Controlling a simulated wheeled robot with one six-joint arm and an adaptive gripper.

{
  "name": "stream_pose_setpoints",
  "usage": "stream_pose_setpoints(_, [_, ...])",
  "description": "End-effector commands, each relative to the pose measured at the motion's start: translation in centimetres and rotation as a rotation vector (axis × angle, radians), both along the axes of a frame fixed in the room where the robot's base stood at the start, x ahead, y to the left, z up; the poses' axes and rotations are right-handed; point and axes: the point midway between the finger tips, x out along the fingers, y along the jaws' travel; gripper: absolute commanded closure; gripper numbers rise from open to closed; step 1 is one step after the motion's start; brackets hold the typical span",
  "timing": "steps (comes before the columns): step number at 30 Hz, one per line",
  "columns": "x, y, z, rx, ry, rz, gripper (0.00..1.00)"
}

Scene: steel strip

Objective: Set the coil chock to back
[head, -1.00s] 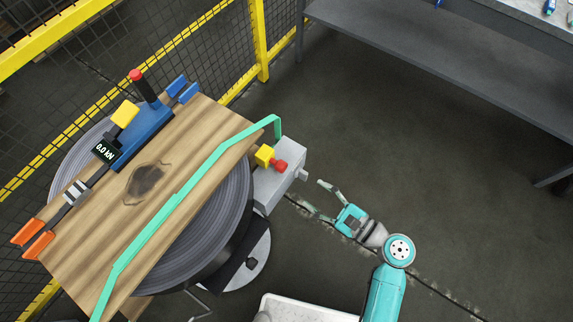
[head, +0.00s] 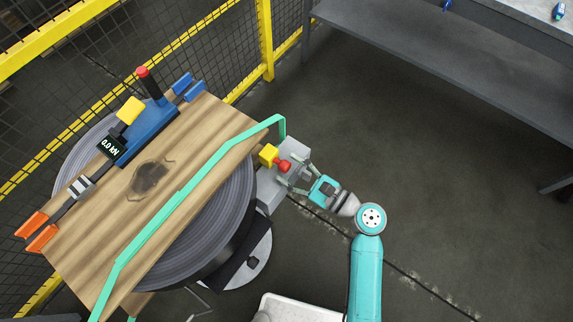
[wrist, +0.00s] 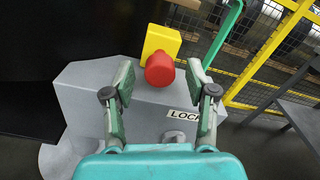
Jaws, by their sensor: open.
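The coil chock appears to be the control on a grey housing (head: 292,155) beside the coil: a yellow block (head: 268,155) with a red knob (head: 284,165). The wrist view shows the yellow block (wrist: 160,42) behind the round red knob (wrist: 160,70). My gripper (head: 293,176) is open, its fingertips close to the knob. In the wrist view the fingers (wrist: 160,76) stand left and right of the knob, with gaps; I cannot tell how far the knob reaches between them. A label starting "LOC" (wrist: 181,113) is partly hidden by my right finger.
A wooden board (head: 150,215) lies over the grey coil (head: 225,215). A green bar (head: 190,185) runs along it and bends down near the housing. A yellow-framed mesh fence (head: 265,40) stands behind; a grey bench (head: 430,70) is upper right. Floor right of my arm is clear.

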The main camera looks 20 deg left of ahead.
Motion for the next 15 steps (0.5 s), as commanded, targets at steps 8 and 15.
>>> stream_pose_setpoints(8, [0.5, 1.5, 0.0, 0.000, 0.000, 0.000, 0.43])
stream_pose_setpoints(15, [0.6, 1.5, 0.0, 0.000, 0.000, -0.001, 0.43])
